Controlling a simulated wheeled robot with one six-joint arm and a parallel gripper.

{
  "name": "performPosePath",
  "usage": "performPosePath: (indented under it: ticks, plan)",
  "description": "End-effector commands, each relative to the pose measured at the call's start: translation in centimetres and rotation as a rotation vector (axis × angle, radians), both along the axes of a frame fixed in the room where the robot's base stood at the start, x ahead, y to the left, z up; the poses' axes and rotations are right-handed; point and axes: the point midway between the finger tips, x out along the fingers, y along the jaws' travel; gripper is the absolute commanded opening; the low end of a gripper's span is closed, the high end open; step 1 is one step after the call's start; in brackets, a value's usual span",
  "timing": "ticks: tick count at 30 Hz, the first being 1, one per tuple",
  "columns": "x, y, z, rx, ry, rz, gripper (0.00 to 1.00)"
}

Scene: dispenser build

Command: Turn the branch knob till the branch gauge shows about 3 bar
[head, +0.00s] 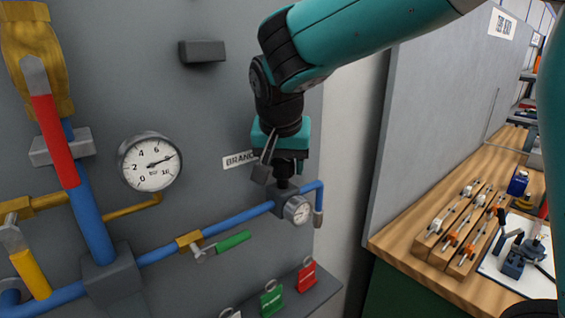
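The branch knob (283,170) is a dark knob on top of the grey regulator block at the end of the blue branch pipe. My gripper (279,165) points down over it, with a grey finger at its left and a dark one behind at its right. I cannot tell whether the fingers touch the knob. The branch gauge (299,210) is a small round white dial on the block's front. Its needle is too small to read. A label starting "BRANC" (239,160) is on the panel, partly covered by my gripper.
A large gauge (151,162) is at the left, its needle pointing right and slightly up. A green-handled valve (233,242) sits on the branch pipe and a red-handled lever (55,140) stands far left. Coloured tags (271,300) are below. A wooden bench (410,238) is at right.

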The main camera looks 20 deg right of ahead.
Motion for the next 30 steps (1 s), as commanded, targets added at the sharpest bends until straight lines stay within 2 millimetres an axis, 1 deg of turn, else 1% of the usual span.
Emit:
performPosePath:
  ticks: [4, 8, 11, 21, 24, 27, 30]
  plan:
    - [-0.1, 0.1, 0.3, 0.0, -0.001, 0.0, 0.54]
    - [-0.6, 0.4, 1.7, 0.001, -0.004, 0.004, 0.54]
    - [-1.3, 0.8, 3.7, 0.002, -0.005, 0.003, 0.54]
    - [-4.3, 2.4, 12.0, 0.003, -0.004, 0.003, 0.54]
    - [-5.0, 2.7, 13.8, 0.004, -0.003, 0.002, 0.54]
    - [-5.5, 2.9, 15.2, 0.001, -0.001, 0.002, 0.54]
    - [-5.8, 3.0, 15.9, 0.0, 0.0, 0.002, 0.54]
